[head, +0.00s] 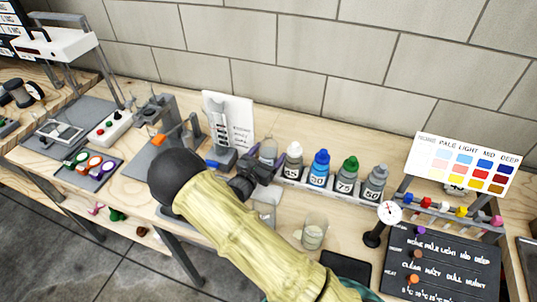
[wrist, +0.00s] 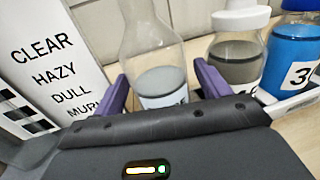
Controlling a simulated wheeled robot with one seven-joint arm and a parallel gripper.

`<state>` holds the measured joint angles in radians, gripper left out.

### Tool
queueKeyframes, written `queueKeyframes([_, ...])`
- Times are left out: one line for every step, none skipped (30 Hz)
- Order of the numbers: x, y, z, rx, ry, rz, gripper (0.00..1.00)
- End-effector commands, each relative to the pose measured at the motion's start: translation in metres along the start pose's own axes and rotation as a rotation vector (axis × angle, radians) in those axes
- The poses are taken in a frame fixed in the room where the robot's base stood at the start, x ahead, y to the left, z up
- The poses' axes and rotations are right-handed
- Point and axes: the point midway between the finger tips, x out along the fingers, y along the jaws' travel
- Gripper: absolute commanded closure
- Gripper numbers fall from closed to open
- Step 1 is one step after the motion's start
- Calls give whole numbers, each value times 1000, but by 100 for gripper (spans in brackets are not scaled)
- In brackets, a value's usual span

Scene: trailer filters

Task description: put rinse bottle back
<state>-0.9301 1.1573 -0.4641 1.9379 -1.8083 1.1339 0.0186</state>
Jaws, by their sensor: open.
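A clear bottle with a tapering neck, greyish liquid and a pale label stands upright between my gripper's fingers in the wrist view (wrist: 152,55). In the head view the clear bottle (head: 268,149) is at the left end of a row of capped bottles. It carries no readable name, so I cannot tell for sure that it is the rinse bottle. My gripper (head: 258,170) is open, with its purple fingers (wrist: 163,88) on either side of the bottle. I cannot tell whether they touch it. The bottle's base is hidden behind the gripper.
A white-capped bottle (head: 293,160) stands close to the right, then blue-capped (head: 319,168), green-capped (head: 346,175) and grey-capped (head: 374,183) bottles along a white rack. A white word card (head: 236,119) stands close on the left. A glass beaker (head: 313,234) stands in front of the row.

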Motion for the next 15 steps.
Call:
queueKeyframes([-5,1,-1,0,1,2,25])
queueKeyframes([-8,1,-1,0,1,3,25])
queueKeyframes([-14,2,-1,0,1,4,25])
queueKeyframes([-18,2,-1,0,1,4,25])
queueKeyframes([-23,1,-1,0,2,4,25])
queueKeyframes([-30,1,-2,-1,2,5,25])
queueKeyframes([-36,2,-2,0,3,6,25])
queueKeyframes([-42,2,-2,0,2,5,25])
queueKeyframes([-50,2,-2,-1,2,6,25])
queueKeyframes([-56,1,-2,0,1,5,25])
queueKeyframes([-62,1,-1,0,1,5,25])
queueKeyframes([-70,2,-1,1,2,5,25])
queueKeyframes([-76,1,-2,1,2,4,25])
queueKeyframes([-82,2,-2,0,2,6,25])
queueKeyframes([-90,1,-2,0,2,4,25])
